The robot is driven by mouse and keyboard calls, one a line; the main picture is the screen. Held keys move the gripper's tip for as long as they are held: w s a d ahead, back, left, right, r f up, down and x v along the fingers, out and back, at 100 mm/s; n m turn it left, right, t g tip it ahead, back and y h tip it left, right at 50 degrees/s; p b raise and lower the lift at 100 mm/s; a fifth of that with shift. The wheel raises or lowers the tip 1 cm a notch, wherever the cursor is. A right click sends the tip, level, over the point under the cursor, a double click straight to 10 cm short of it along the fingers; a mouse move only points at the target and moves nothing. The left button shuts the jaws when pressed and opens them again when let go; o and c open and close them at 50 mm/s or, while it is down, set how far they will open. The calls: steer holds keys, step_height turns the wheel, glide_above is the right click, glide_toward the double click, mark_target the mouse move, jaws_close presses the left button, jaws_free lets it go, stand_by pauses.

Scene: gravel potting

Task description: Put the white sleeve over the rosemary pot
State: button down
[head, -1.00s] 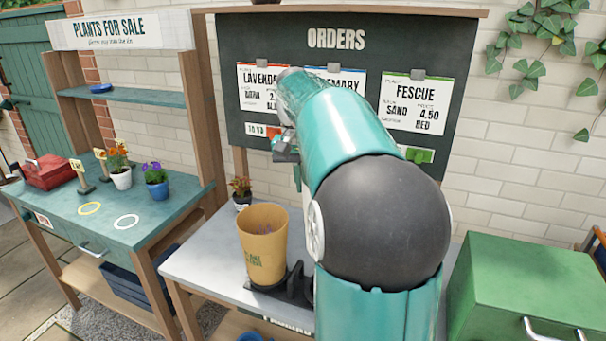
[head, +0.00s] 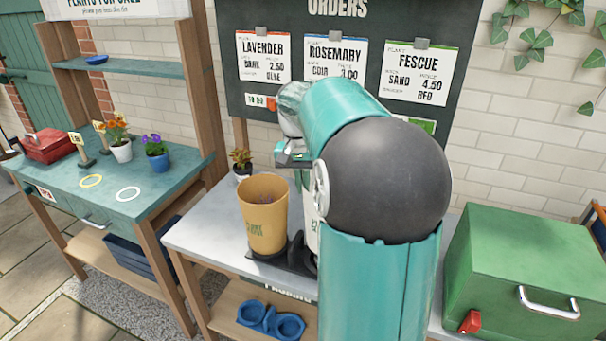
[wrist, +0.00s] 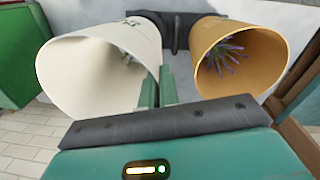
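The white sleeve (wrist: 85,75) fills the left of the wrist view, its wide mouth towards the camera. In the head view only a strip of it (head: 311,228) shows between the tan sleeve and my arm. My gripper (wrist: 159,90) has its green fingers close together on either side of the sleeve's right rim, pinching the wall. In the head view my gripper (head: 292,158) is above the stand. Small grey-green bits show inside the white sleeve; I cannot tell whether they are the rosemary. The rosemary pot is not clearly visible, and the sleeve's base is hidden.
A tan sleeve (head: 264,215) with purple-flowered lavender (wrist: 225,58) stands close beside the white one, on the black stand (head: 285,262). A small potted plant (head: 241,163) stands behind. A green box (head: 520,265) is at right. Blue saucers (head: 270,320) lie on the shelf below.

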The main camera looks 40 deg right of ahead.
steer(key=shift+f, duration=2.95)
steer(key=c, duration=1.6)
jaws_free()
steer(key=shift+r, duration=0.1)
steer(key=r, duration=1.3)
steer(key=shift+w+a+r, duration=0.3)
steer(key=shift+w+a, duration=0.05)
